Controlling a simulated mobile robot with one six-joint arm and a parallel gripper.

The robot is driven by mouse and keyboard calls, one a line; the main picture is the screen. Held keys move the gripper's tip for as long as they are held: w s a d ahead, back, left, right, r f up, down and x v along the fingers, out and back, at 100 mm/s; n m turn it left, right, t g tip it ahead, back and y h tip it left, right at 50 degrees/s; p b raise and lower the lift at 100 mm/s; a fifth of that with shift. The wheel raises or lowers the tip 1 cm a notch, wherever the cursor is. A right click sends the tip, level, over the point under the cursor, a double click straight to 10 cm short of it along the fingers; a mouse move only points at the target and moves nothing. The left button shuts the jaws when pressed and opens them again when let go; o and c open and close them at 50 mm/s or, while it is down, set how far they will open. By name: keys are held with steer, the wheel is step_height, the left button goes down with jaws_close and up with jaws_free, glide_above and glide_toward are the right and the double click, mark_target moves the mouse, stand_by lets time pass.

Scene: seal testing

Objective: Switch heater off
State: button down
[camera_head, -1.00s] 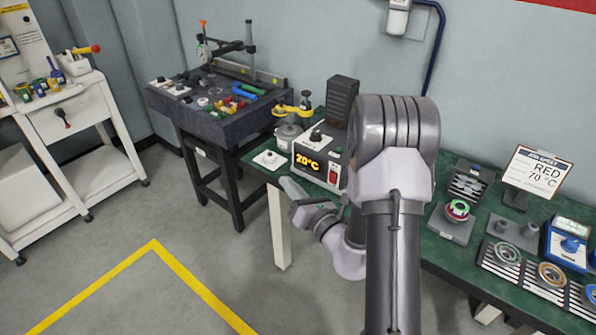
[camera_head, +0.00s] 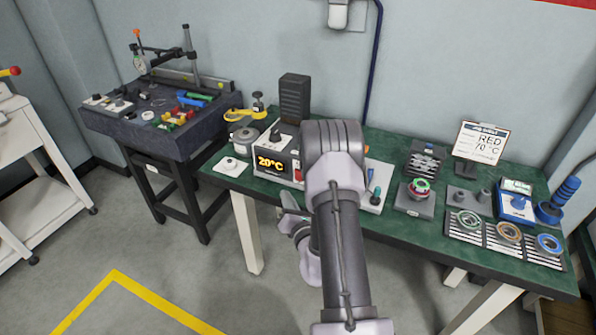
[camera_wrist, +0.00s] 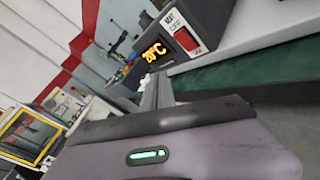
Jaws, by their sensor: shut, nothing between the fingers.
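The heater (camera_head: 268,163) is a grey and white box on the green bench with a lit orange "20°C" display. A red rocker switch (camera_head: 298,172) is on its front, right of the display, partly blocked by my arm. In the wrist view the heater (camera_wrist: 208,18) is tilted, with its display and red switch (camera_wrist: 186,40) visible. My gripper (camera_head: 287,203) is in front of the bench, below the heater and apart from it. In the wrist view my gripper (camera_wrist: 157,90) is shut and empty, pointing towards the heater.
A pot (camera_head: 243,138) and a white pad (camera_head: 232,166) are left of the heater. A dark tower (camera_head: 295,97) stands behind it. Floor before the bench is clear.

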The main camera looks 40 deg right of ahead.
steer(key=shift+w+d+r+p, duration=0.1)
steer(key=shift+w+d+p, duration=0.25)
steer(key=shift+d, duration=0.55)
steer(key=shift+w+d+r+p, duration=0.2)
steer(key=shift+w+d, duration=0.25)
steer(key=shift+d, duration=0.5)
steer(key=shift+w+d+r+p, duration=0.1)
steer(key=shift+w+d+p, duration=0.25)
steer(key=shift+d, duration=0.55)
steer(key=shift+w, duration=0.1)
steer(key=shift+w+d, duration=0.1)
steer(key=shift+d, duration=0.3)
steer(key=shift+w+d, duration=0.1)
steer(key=shift+d, duration=0.15)
stand_by(0.4)
steer(key=shift+s+a, duration=0.25)
steer(key=shift+a, duration=0.45)
steer(key=a, duration=0.1)
steer(key=s+a+b, duration=0.1)
steer(key=a, duration=0.1)
steer(key=s+a, duration=0.1)
steer(key=shift+a+f, duration=0.3)
steer(key=shift+f, duration=0.05)
